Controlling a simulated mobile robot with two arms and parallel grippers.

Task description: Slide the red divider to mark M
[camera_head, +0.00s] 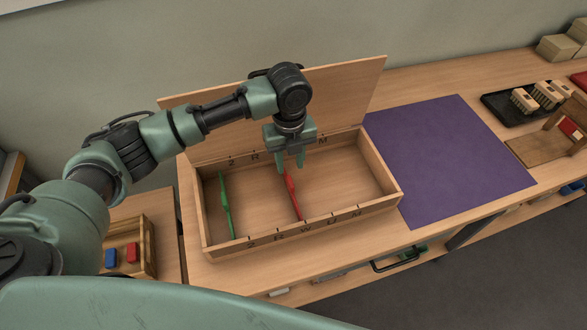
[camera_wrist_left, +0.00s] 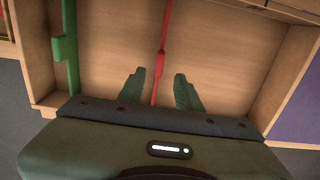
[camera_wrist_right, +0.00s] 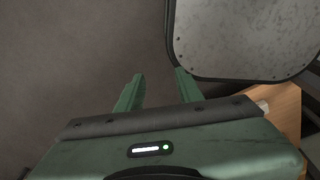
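The red divider (camera_head: 292,196) stands across the wooden box (camera_head: 226,249), near the box's middle. A green divider (camera_head: 225,205) stands farther left in the box. Letters run along the box's front and back edges; an M (camera_head: 323,138) shows on the back edge, right of the red divider. My left gripper (camera_head: 290,165) is above the back end of the red divider, fingers pointing down. In the left wrist view the left gripper (camera_wrist_left: 160,88) is open, with the red divider (camera_wrist_left: 161,62) between its fingers, not visibly gripped. My right gripper (camera_wrist_right: 160,88) is open and empty, away from the box.
The box's lid (camera_head: 340,85) stands open behind it. A purple mat (camera_head: 440,155) lies right of the box. A small tray with blue and red pieces (camera_head: 148,236) is at left.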

